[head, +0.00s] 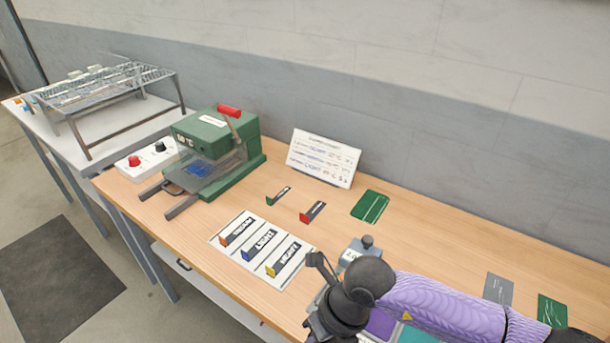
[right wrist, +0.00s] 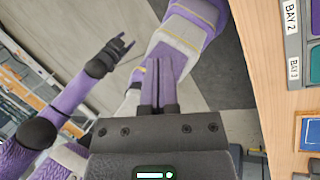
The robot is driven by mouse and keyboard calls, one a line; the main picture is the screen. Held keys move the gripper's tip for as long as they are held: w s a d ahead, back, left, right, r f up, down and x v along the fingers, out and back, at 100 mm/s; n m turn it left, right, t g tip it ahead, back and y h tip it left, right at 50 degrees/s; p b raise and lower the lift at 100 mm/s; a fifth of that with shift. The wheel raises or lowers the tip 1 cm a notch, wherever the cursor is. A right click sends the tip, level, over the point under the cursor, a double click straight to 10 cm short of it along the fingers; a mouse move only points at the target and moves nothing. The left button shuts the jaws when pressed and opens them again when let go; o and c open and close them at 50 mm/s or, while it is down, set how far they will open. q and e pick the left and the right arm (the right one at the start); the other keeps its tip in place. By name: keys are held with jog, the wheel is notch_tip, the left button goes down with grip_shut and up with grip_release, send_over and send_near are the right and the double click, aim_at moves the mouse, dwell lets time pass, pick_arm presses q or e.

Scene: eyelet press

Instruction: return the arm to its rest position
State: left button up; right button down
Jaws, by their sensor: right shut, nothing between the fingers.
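My right arm (head: 430,300) comes in from the lower right in the head view and bends down at a black joint over the table's front edge. Its fingertips are not clearly seen there. In the right wrist view my right gripper (right wrist: 158,62) is shut and empty, with the grey floor and a pale purple part of my body beyond it. My left gripper (right wrist: 125,41) shows at the upper left of the right wrist view, its two fingers apart with nothing between them. It is not in the head view.
The wooden table (head: 420,225) holds a green press (head: 215,140) with a red handle, a label board (head: 230,248), a sign (head: 325,158) and several cards. My right arm partly covers coloured bays. In the right wrist view the table edge (right wrist: 262,80) runs down the right.

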jog(key=s+a+r+m+y, duration=0.3)
jog(key=a+r+y, duration=0.8)
jog(key=w+d+r+m+t+y, duration=0.35)
jog(key=w+r+m+t, duration=0.25)
jog(key=r+m+t, duration=0.6)
jog(key=w+d+f+m+t+h, duration=0.35)
jog(key=d+m+t+h, duration=0.55)
jog(key=m, duration=0.4)
jog(key=s+d+f+m+g+h, duration=0.2)
jog(key=d+f+m+g+h, duration=0.4)
jog(key=d+f+m+h, duration=0.3)
jog(key=s+d+f+m+g, duration=0.3)
jog(key=s+f+g, duration=0.75)
jog(key=s, duration=0.45)
jog(key=s+f+g+b, duration=0.3)
jog(key=f+b, duration=0.7)
jog(key=f, duration=2.1)
pick_arm(q)
notch_tip(320, 180, down, 15)
jog(key=s+a+b, duration=0.1)
jog(key=s+b, duration=0.1)
jog(key=b, duration=0.3)
jog(key=shift+f, duration=0.15)
pick_arm(e)
jog(key=s+d+f+n+h, duration=0.1)
jog(key=s+d+f, duration=0.2)
jog(key=s+f, duration=1.1)
jog(key=shift+f, duration=0.3)
